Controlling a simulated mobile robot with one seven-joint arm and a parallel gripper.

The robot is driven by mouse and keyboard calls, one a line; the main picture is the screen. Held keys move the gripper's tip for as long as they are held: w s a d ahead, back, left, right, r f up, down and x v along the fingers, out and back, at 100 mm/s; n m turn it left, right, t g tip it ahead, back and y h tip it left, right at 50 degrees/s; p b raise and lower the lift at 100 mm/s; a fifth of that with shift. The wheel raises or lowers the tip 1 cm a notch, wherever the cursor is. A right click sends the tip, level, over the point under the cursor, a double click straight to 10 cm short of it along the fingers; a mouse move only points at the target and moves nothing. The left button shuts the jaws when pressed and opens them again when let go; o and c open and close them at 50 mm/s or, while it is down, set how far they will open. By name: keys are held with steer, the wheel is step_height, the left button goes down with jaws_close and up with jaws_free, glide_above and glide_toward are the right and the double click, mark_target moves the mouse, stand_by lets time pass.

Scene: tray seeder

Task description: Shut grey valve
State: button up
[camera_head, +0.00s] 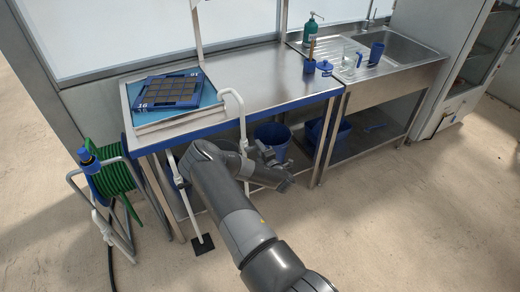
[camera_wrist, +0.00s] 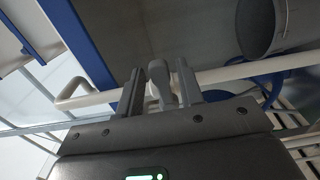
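The grey valve handle (camera_wrist: 160,82) shows in the wrist view as a rounded grey lever in front of the white pipe (camera_wrist: 220,76). My gripper (camera_wrist: 160,92) has one finger on each side of this lever. Narrow gaps seem to show between lever and fingers, so the gripper looks open around it; contact is hard to tell. In the head view my gripper (camera_head: 263,153) is beneath the table's front edge, beside the white pipe (camera_head: 241,125) that comes down from the tray. The valve is too small and hidden there to make out.
The steel table (camera_head: 265,75) with its blue edge is just above my gripper. A blue bucket (camera_head: 272,135) stands under it, close behind my gripper; a bucket (camera_wrist: 270,25) also shows in the wrist view. A green hose reel (camera_head: 118,180) stands at left. The floor in front is clear.

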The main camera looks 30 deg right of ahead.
steer(key=shift+o, duration=0.5)
steer(key=shift+s, duration=0.1)
steer(key=s, duration=1)
steer(key=shift+s, duration=0.3)
